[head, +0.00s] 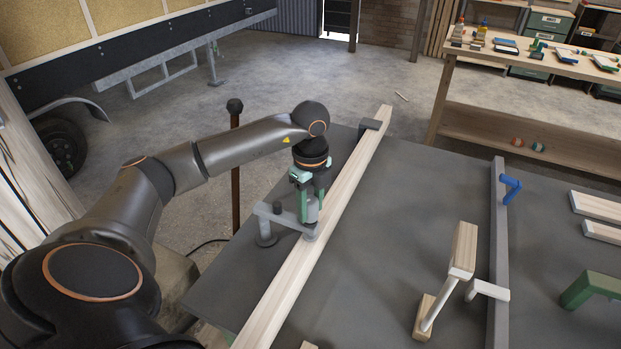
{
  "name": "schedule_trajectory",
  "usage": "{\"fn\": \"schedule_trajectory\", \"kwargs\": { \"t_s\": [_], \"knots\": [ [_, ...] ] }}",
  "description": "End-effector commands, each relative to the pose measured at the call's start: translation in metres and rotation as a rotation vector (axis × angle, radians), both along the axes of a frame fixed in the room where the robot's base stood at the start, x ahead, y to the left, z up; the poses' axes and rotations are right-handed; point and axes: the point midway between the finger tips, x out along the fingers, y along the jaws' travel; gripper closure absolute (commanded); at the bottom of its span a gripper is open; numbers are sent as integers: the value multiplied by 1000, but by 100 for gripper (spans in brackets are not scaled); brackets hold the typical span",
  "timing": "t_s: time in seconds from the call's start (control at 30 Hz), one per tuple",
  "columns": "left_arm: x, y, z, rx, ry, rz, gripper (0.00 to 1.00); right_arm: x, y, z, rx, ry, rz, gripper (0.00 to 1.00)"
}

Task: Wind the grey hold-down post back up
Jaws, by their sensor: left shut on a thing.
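The grey hold-down has a base (266,238) on the dark bench top and a flat arm (284,219) reaching right over a long pale timber (287,286). The grey post (312,212) is at the arm's right end, above the timber. My left gripper (309,205), with green fingers, points down from above and is shut on the post. The fingers hide part of the post. I cannot tell whether its lower end touches the timber. My right gripper is not in view.
A dark block (371,128) sits by the timber's far end. A grey rail (498,240) with a blue handle (511,187) and a wooden mallet-like piece (463,250) stand to the right. A brown upright with a black knob (235,107) rises beyond the bench's left edge. The bench middle is clear.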

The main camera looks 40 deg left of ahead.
Motion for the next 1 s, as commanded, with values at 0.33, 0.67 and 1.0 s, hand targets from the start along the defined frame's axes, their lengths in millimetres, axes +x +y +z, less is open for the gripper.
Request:
{"fn": "schedule_trajectory", "kwargs": {
  "t_s": [0.33,0.67,1.0],
  "knots": [
    [0,1,1,1,-2,0,36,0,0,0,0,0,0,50],
    [0,0,0,1,-1,-1,24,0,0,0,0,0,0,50],
    [2,0,42,1,-8,0,24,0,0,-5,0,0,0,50]
  ]
}}
